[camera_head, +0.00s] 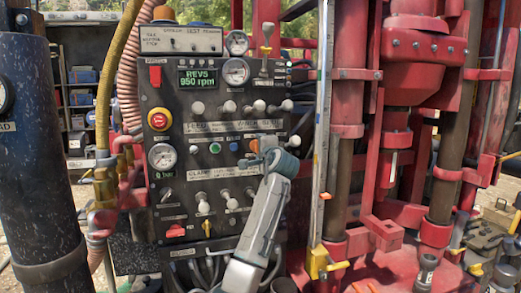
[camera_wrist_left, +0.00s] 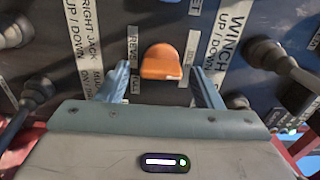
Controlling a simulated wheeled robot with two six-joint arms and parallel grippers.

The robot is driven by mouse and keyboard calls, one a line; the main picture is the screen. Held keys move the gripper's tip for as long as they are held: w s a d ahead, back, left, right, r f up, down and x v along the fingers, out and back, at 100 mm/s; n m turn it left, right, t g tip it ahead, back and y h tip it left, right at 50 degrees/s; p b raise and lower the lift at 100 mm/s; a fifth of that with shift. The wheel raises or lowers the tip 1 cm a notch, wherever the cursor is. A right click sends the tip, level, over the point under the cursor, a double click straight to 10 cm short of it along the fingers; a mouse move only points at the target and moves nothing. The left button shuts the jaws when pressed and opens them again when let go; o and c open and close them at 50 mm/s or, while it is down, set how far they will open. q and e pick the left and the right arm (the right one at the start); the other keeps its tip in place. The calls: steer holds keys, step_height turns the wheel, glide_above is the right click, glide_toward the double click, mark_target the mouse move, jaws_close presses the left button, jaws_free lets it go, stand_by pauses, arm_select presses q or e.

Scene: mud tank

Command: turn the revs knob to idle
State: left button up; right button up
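The revs knob is an orange knob (camera_wrist_left: 161,62) on the dark control panel. It also shows in the head view (camera_head: 254,146), partly hidden by my left gripper. Small white labels flank it in the left wrist view; the left one seems to read REVS. My left gripper (camera_wrist_left: 160,75) is open, one blue finger on each side of the knob, with a visible gap to it on both sides. In the head view my left gripper (camera_head: 262,149) is at the panel's right middle. The display (camera_head: 199,78) reads REVS 950 rpm. My right gripper is not in view.
Black levers (camera_wrist_left: 270,55) stick out at the right and left of the left wrist view. In the head view, white-knobbed levers (camera_head: 198,107), a red and yellow stop button (camera_head: 159,119) and gauges (camera_head: 236,72) crowd the panel. A red rig mast (camera_head: 350,120) stands at right.

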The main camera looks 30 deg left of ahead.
arm_select(q)
steer(key=shift+s, duration=0.1)
steer(key=b+v, duration=0.4)
steer(key=v, duration=0.6)
steer(key=shift+s+d, duration=0.25)
